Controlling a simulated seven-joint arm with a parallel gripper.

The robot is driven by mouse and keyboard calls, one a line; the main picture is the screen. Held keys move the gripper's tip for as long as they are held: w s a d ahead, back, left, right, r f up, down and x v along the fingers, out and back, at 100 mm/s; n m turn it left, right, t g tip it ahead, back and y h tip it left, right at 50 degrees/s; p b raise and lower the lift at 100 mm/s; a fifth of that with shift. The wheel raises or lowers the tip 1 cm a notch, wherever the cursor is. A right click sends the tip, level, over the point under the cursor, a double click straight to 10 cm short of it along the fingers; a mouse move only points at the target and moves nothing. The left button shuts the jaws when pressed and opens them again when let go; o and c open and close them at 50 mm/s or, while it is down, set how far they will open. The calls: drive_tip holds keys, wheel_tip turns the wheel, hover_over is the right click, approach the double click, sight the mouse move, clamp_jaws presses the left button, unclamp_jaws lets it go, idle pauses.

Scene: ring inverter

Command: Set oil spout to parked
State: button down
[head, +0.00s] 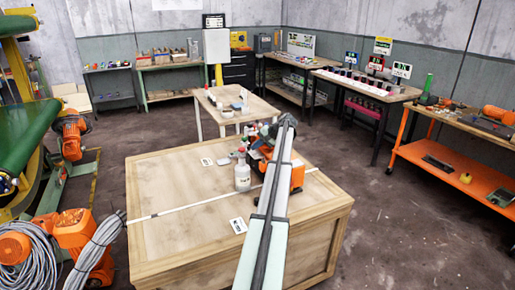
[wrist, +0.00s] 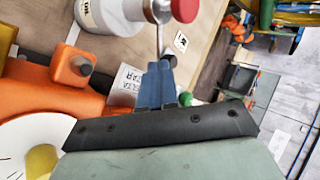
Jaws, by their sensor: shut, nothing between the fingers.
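A white oil bottle (head: 242,175) stands on the wooden crate, left of an orange machine (head: 297,177). In the wrist view the bottle (wrist: 108,14) is cut by the top edge. A metal piece with a thin stem, perhaps the spout (wrist: 158,14), shows at its cap, with a red end (wrist: 184,9) beside it. A dark knob (wrist: 170,61) shows at the stem's lower end. My gripper (wrist: 160,67) has its blue fingers together, empty, right by the knob; whether they touch it I cannot tell. In the head view my arm hides the gripper.
The orange machine (wrist: 45,92) fills the wrist view's left, with an orange block (wrist: 73,66) and a white dial (wrist: 25,135). A white card (head: 238,225) lies on the crate top (head: 180,225). The crate's front left is mostly clear. A smaller table (head: 208,105) stands behind.

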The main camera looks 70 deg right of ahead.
drive_tip(key=shift+w+d+n+y, duration=0.4)
drive_tip(key=shift+d+n, duration=0.05)
drive_tip(key=shift+n, duration=0.05)
drive_tip(key=shift+w+d, duration=0.2)
drive_tip(key=shift+w, duration=0.65)
drive_tip(key=shift+w+d, duration=0.2)
drive_tip(key=shift+w, duration=0.7)
drive_tip(key=shift+a, duration=0.15)
drive_tip(key=shift+s+a, duration=0.45)
drive_tip(key=shift+a, duration=0.1)
drive_tip(key=v, duration=1.3)
drive_tip(key=shift+s+r, duration=0.25)
drive_tip(key=shift+r, duration=0.05)
